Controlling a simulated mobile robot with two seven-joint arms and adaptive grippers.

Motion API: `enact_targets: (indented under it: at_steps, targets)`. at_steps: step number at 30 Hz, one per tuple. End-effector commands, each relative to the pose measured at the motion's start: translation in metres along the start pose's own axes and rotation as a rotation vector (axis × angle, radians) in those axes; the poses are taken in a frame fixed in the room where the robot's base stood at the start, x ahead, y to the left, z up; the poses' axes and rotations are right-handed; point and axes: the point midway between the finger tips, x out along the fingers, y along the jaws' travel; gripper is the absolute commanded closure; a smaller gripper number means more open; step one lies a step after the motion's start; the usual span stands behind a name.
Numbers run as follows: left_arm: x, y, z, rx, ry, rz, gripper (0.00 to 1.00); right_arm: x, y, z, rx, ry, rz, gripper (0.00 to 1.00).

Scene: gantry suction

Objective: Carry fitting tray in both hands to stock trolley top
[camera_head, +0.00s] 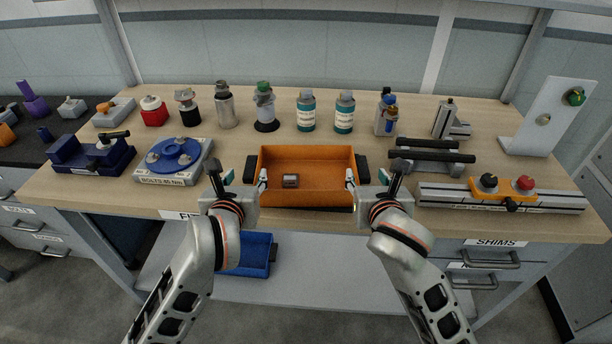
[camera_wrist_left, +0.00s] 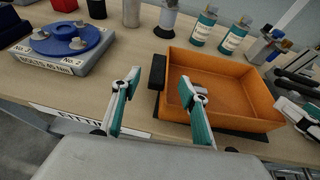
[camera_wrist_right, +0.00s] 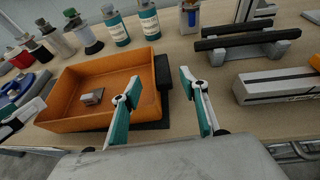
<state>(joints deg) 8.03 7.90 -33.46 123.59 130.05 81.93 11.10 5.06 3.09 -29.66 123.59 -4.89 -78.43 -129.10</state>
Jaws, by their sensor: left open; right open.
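The orange fitting tray (camera_head: 325,154) sits on the wooden bench near its front edge, with a dark handle at each end. A small grey-brown block (camera_head: 290,180) lies inside it, left of centre. My left gripper (camera_head: 262,180) is open at the tray's left end; in the left wrist view (camera_wrist_left: 158,92) its fingers are apart near the dark left handle (camera_wrist_left: 157,72). My right gripper (camera_head: 350,180) is open at the tray's right end; in the right wrist view its fingers stand near the right handle (camera_wrist_right: 163,72). Neither gripper holds anything. I cannot make out a stock trolley.
A blue turntable fixture (camera_head: 174,158) stands to the left, and black bars on grey blocks (camera_head: 432,155) and a rail with knobs (camera_head: 500,196) to the right. Several bottles (camera_head: 306,110) line the back. A blue bin (camera_head: 255,255) sits on the lower shelf.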

Motion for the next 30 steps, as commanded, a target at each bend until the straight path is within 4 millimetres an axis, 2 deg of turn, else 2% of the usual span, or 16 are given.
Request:
enact_targets:
  at_steps: [5, 12, 18, 30]
  targets:
    - [0.013, 0.001, 0.0, 0.002, -0.001, 0.002, 0.56, 0.013, -0.001, 0.0, 0.001, 0.0, -0.002, 0.56]
    - [0.049, 0.001, 0.0, 0.001, 0.0, 0.003, 0.56, 0.049, -0.001, 0.0, 0.001, 0.001, -0.003, 0.56]
    - [0.07, 0.001, 0.0, 0.001, -0.001, 0.002, 0.56, 0.07, 0.0, 0.0, 0.001, 0.0, -0.001, 0.56]
    - [0.078, 0.001, 0.001, 0.0, -0.002, 0.001, 0.56, 0.078, -0.001, 0.0, 0.002, 0.0, -0.001, 0.56]
